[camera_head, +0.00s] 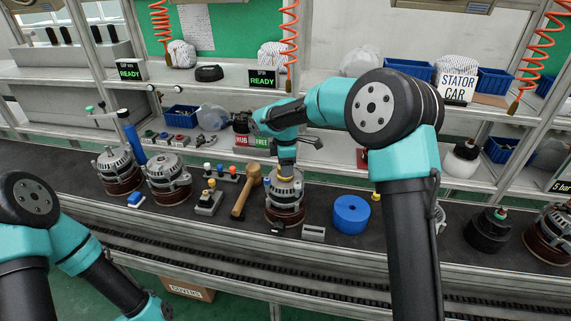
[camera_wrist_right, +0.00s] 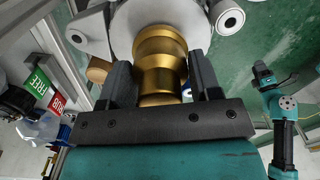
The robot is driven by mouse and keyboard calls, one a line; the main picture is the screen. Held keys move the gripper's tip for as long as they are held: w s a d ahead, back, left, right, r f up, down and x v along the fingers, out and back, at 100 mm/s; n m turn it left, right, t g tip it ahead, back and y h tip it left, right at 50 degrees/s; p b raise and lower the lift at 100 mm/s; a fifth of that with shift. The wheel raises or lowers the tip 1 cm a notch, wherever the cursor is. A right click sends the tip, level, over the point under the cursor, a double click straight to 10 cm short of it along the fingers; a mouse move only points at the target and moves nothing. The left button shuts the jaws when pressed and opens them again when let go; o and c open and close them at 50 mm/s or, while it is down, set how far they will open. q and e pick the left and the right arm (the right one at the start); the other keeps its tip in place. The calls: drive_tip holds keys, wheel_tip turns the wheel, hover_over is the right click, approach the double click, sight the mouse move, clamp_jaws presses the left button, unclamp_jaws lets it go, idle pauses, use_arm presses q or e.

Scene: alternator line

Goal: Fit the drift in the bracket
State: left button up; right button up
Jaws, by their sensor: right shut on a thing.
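My right gripper (camera_head: 286,168) points down over a silvery alternator bracket (camera_head: 285,193) on the dark conveyor in the head view. In the right wrist view its two dark fingers (camera_wrist_right: 162,85) are shut on the brass drift (camera_wrist_right: 161,62), a stepped round piece. The drift's far end meets the middle of the round grey bracket (camera_wrist_right: 196,20), which has lugs with holes. Whether the drift is seated inside the bracket or only against it I cannot tell. My left arm is at the lower left of the head view, its gripper out of the frame.
A wooden mallet (camera_head: 246,193) lies close left of the bracket. A grey block (camera_head: 313,234) and a blue cylinder (camera_head: 351,214) are to its right. Other alternators (camera_head: 168,180) stand further left.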

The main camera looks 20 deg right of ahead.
drive_tip(key=shift+f, duration=0.25)
drive_tip(key=o, duration=1.3)
drive_tip(key=shift+c, duration=0.2)
wheel_tip(320, 180, up, 18)
drive_tip(key=shift+f, duration=0.25)
